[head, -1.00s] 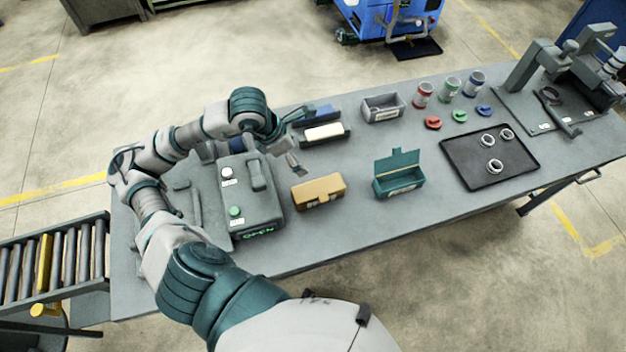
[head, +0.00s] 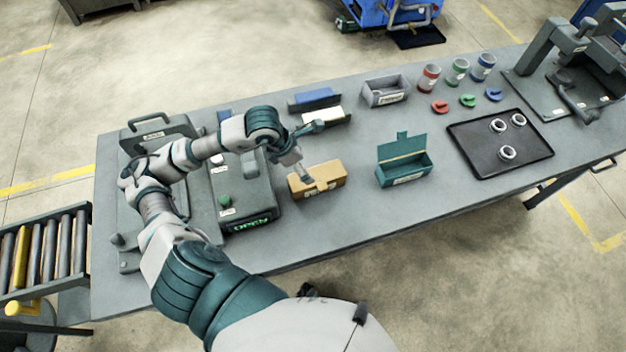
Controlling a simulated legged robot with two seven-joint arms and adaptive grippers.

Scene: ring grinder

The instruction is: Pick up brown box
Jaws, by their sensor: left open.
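The brown box (head: 328,179) sits on the grey table at the middle, between the grey machine with the lit green display and the open green box. My left gripper (head: 311,151) is open, with one finger at the near-left top of the brown box and the other out beyond its far side. The near finger hides a little of the box. I cannot tell whether it touches the box. My right gripper is not in view.
The grey machine (head: 240,190) is close left of the brown box. The open green box (head: 404,172) stands to its right. A grey bin (head: 386,92) and a blue-and-white item (head: 316,101) lie behind. A black tray (head: 478,158) holds rings. The table front is clear.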

